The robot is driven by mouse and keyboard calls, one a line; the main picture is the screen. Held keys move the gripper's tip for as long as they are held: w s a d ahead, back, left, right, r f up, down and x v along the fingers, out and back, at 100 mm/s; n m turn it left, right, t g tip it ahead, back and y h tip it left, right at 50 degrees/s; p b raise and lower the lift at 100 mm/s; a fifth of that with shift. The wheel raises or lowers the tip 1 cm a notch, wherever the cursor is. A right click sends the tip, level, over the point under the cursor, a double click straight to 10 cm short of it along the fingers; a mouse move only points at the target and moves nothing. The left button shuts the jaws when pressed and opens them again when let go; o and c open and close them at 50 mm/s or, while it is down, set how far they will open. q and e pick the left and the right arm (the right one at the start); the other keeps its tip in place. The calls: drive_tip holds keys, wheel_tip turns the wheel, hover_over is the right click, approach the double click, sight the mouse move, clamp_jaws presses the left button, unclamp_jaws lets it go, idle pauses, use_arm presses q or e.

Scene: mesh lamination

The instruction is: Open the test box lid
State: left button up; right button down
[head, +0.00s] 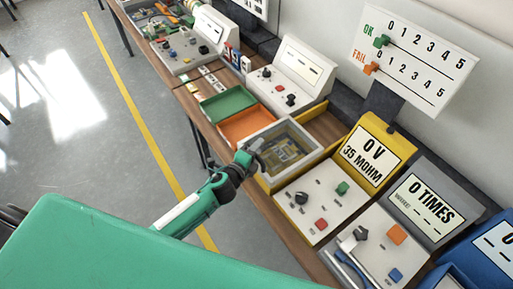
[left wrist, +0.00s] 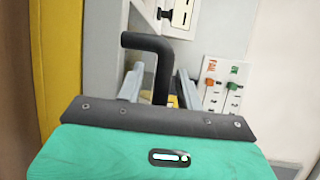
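The test box (head: 262,183) has yellow sides and a grey-framed, see-through lid (head: 306,133). The lid lies flat on it, with a circuit board visible inside. My left gripper (head: 249,157) is at the box's near left side, by the lid's edge. In the left wrist view a black, bent handle (left wrist: 148,42) stands between the two grey fingers of my left gripper (left wrist: 158,88). The fingers are apart, with a gap visible beside the handle. Whether either finger touches it is not clear. My right gripper is not in view.
A green tray (head: 228,104) and an orange tray (head: 246,126) lie beside the box. A yellow meter panel (head: 318,205) with knobs stands on its other side. A sign board (head: 415,50) with OK and FAIL rows rises behind. The floor left of the bench is clear.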

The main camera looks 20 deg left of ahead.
use_arm(q)
clamp_jaws()
drive_tip(key=shift+w+d, duration=0.4)
drive_tip(key=shift+w, duration=0.1)
drive_tip(key=w+d+b, duration=0.6)
drive_tip(key=w+d, duration=0.6)
drive_tip(key=w, duration=0.4)
drive_tip(key=shift+w+d, duration=0.15)
drive_tip(key=shift+d, duration=0.2)
unclamp_jaws()
